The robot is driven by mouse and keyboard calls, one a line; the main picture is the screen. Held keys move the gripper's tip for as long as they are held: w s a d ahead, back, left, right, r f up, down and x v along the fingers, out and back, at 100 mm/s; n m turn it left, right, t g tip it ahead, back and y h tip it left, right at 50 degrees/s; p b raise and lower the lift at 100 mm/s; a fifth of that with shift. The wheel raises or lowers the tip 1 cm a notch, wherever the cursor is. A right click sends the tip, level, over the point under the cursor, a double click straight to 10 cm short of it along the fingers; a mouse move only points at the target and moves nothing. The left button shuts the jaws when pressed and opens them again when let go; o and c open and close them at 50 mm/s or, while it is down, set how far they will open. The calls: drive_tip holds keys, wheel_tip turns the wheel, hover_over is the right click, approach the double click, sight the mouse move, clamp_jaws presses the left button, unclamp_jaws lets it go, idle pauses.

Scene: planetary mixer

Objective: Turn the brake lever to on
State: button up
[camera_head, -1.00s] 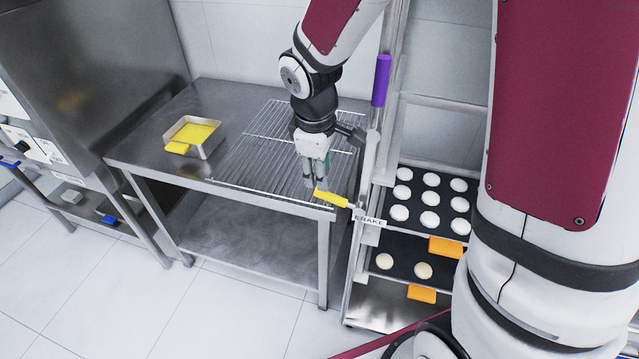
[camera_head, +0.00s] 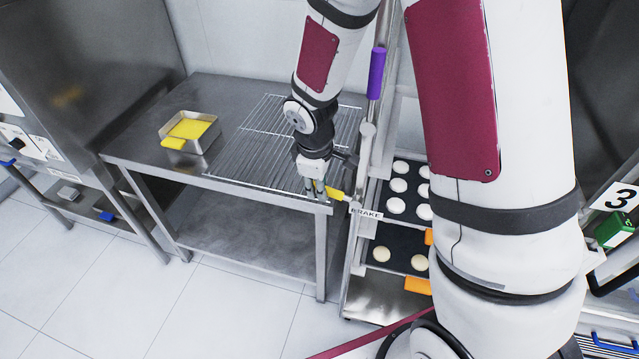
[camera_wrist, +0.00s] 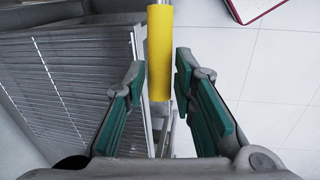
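The brake lever (camera_head: 336,194) has a yellow handle and sticks out to the left from the rack's post, beside the white BRAKE label (camera_head: 366,213). My gripper (camera_head: 318,187) is at the lever's free left end, pointing down, above the table's front right corner. In the wrist view the yellow handle (camera_wrist: 160,55) lies between the two green-padded fingers of my open gripper (camera_wrist: 160,72). A gap shows on each side of the handle. Whether the handle is fully at finger depth I cannot tell.
A steel table (camera_head: 140,148) carries a wire grid (camera_head: 250,150) and a tray of yellow stuff (camera_head: 190,132). The rack (camera_head: 372,290) holds dark trays with pale dough rounds and orange tabs. A purple handle (camera_head: 376,73) stands on its post. My arm hides part of the rack.

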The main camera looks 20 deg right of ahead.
clamp_jaws()
drive_tip(key=shift+f, duration=0.1)
drive_tip(key=shift+w+a+f+g+h+b, duration=0.2)
drive_tip(key=shift+f+g+h+b, duration=0.1)
drive_tip(key=shift+f+h+b, duration=0.2)
drive_tip(key=shift+w+a+f+g+h+b, duration=0.15)
drive_tip(key=shift+f+g+h+b, duration=0.2)
drive_tip(key=shift+b, duration=0.25)
wheel_tip(320, 180, down, 9)
drive_tip(key=s+d+n+g+h+b, duration=0.1)
drive_tip(key=s+d+g+h+b, duration=0.1)
drive_tip(key=g+h+b, duration=0.4)
drive_tip(key=shift+d+n+h+b, duration=0.25)
drive_tip(key=shift+n+h+b, duration=0.05)
drive_tip(key=shift+h+b, duration=1.75)
drive_tip(key=shift+g, duration=0.25)
